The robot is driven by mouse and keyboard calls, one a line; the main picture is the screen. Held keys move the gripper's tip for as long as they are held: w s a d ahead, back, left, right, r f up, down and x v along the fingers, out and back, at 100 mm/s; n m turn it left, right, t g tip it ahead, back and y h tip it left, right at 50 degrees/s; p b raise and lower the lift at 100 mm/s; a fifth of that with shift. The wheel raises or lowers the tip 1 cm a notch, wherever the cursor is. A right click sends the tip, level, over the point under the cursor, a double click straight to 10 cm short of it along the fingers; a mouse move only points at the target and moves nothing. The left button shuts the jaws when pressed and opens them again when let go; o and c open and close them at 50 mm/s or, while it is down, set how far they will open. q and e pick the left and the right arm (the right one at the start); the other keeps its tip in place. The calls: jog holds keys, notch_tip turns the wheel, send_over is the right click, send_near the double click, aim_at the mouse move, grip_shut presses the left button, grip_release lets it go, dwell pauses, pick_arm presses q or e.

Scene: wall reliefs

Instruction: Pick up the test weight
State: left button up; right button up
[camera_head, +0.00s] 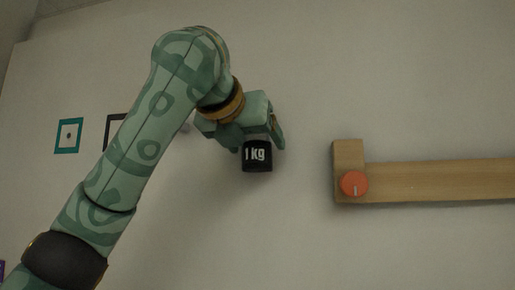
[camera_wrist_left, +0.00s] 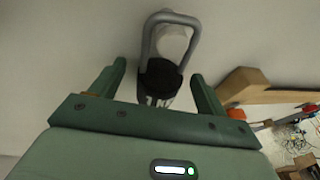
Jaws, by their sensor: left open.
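The test weight (camera_head: 257,161) is a black block marked "1 kg" in the head view, showing just below my left gripper (camera_head: 258,145). In the left wrist view the weight (camera_wrist_left: 159,79) shows its dark body and a grey loop handle (camera_wrist_left: 147,40). My left gripper (camera_wrist_left: 159,70) is open, with one finger on each side of the dark body and a visible gap at each side. A pale rounded thing shows inside the handle loop; I cannot tell what it is. In the head view the handle is hidden by my gripper. My right gripper is in neither view.
A wooden bar (camera_head: 430,181) with an orange knob (camera_head: 354,184) is to the right of the weight. A teal square frame (camera_head: 58,136) and a partly hidden dark frame (camera_head: 108,128) are at the left. Wall around the weight is bare. Clutter shows at the wrist view's lower right.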

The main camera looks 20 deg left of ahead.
pick_arm(q)
jog(key=shift+s, duration=0.25)
jog(key=c, duration=0.6)
jog(key=shift+r, duration=0.1)
grip_shut()
